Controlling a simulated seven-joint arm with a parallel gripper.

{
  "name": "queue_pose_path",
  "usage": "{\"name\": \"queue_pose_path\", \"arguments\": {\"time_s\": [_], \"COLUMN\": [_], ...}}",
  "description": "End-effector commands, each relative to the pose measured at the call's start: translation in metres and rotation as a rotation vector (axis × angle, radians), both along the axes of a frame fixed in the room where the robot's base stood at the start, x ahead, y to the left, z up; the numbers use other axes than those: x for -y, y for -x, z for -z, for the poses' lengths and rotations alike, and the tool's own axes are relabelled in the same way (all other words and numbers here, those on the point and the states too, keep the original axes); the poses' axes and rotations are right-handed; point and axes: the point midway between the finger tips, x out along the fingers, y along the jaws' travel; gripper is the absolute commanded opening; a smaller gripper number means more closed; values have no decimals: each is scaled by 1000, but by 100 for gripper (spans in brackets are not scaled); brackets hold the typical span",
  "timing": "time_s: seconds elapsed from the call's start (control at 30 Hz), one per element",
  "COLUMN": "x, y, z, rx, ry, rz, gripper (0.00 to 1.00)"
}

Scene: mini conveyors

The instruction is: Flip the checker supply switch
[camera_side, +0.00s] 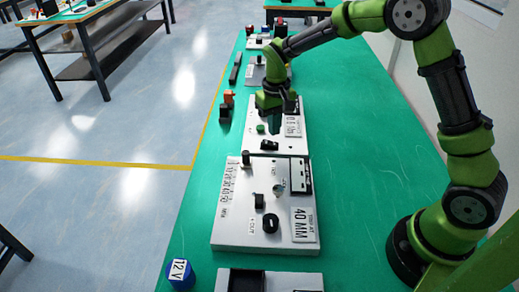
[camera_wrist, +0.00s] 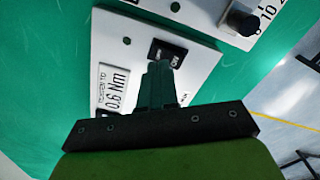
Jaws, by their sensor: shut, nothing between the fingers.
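A light grey panel (camera_side: 284,108) with a "0.6 Nm" label carries a black switch (camera_side: 269,145) near its front edge. The switch also shows in the wrist view (camera_wrist: 167,53), with its lighter middle partly behind my fingertips. No label naming it as the checker supply is readable. My gripper (camera_side: 276,122) is over this panel, pointing down, fingers together and empty. In the wrist view the fingertips (camera_wrist: 160,72) are right beside the switch; whether they touch it cannot be told. The switch's position is too small to read.
A larger panel (camera_side: 229,217) marked "40 MM" stands in front, with knobs and an upright black post (camera_side: 245,158). An orange-and-black item (camera_side: 227,103) lies left of the panel. A blue "12V" cylinder (camera_side: 180,274) stands at front left. The green table is clear on the right.

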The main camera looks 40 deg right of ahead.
Motion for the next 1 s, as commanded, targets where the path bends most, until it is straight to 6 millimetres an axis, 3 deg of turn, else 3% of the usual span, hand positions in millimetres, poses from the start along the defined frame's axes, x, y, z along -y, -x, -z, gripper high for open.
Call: {"name": "queue_pose_path", "arguments": {"time_s": [0.4, 0.83, 0.93, 1.0], "x": [0, 0, -2, -4], "y": [0, -1, 10, 23], "z": [-32, -36, -26, -33], "rx": [1, 6, -7, 8], "ry": [0, 1, -11, -27], "rz": [0, 0, 2, 7], "gripper": [0, 0, 0, 0]}}
